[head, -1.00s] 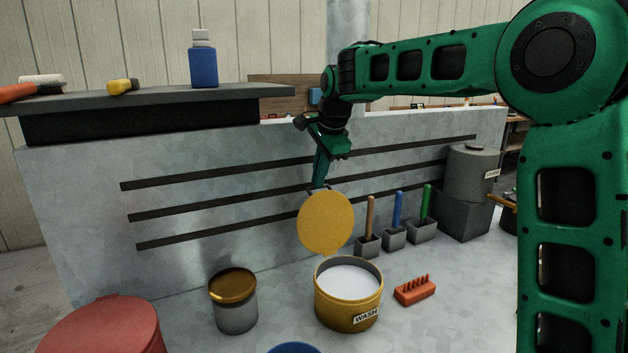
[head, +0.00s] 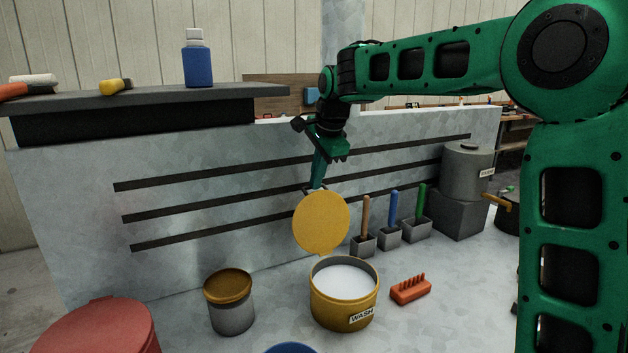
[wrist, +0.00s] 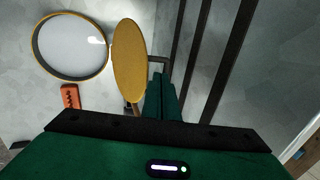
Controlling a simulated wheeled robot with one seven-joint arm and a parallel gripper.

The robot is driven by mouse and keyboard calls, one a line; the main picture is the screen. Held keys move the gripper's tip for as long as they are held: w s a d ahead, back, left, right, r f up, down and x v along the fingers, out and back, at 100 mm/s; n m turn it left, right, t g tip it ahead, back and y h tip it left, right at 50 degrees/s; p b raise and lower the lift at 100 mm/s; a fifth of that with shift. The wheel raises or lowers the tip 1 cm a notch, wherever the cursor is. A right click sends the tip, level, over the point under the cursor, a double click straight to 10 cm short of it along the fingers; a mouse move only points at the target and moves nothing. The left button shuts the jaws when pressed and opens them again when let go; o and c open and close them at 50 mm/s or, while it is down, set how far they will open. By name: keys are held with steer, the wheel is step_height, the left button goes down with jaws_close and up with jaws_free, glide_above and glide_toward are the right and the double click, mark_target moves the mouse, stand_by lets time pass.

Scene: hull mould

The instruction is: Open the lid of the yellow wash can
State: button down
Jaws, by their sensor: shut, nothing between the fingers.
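The yellow wash can (head: 343,305) stands on the grey surface with a "WASH" label on its front. Its round yellow lid (head: 321,222) stands upright at the can's back edge, and white contents show inside the can. In the wrist view the open can (wrist: 70,47) is at upper left and the lid (wrist: 129,60) is seen nearly edge-on. My gripper (head: 316,186) is shut and empty, at the top of the raised lid on its back side. In the wrist view the closed fingers (wrist: 160,88) are beside the lid's handle. I cannot tell whether they touch it.
Brushes in grey holders (head: 389,234) stand behind, along the slotted grey wall (head: 200,180).

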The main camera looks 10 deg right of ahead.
steer(key=w+a+v, duration=0.1)
steer(key=v, duration=1.2)
steer(key=s+d+f+n+g+h, duration=0.1)
steer(key=s+d+f+n, duration=0.1)
steer(key=s+d+f, duration=0.65)
steer(key=s+d+f+n+g+h, duration=0.1)
steer(key=s+d+f+n, duration=0.3)
steer(key=s+d, duration=0.65)
steer(key=s+d+f+n+g, duration=0.1)
steer(key=s+f, duration=0.6)
steer(key=s, duration=0.4)
steer(key=s+d+f+n+g+y, duration=0.1)
steer(key=s+d+f+n, duration=0.1)
steer(key=s+f, duration=0.6)
steer(key=s, duration=0.3)
steer(key=shift+w+f, duration=0.3)
steer(key=shift+w, duration=0.25)
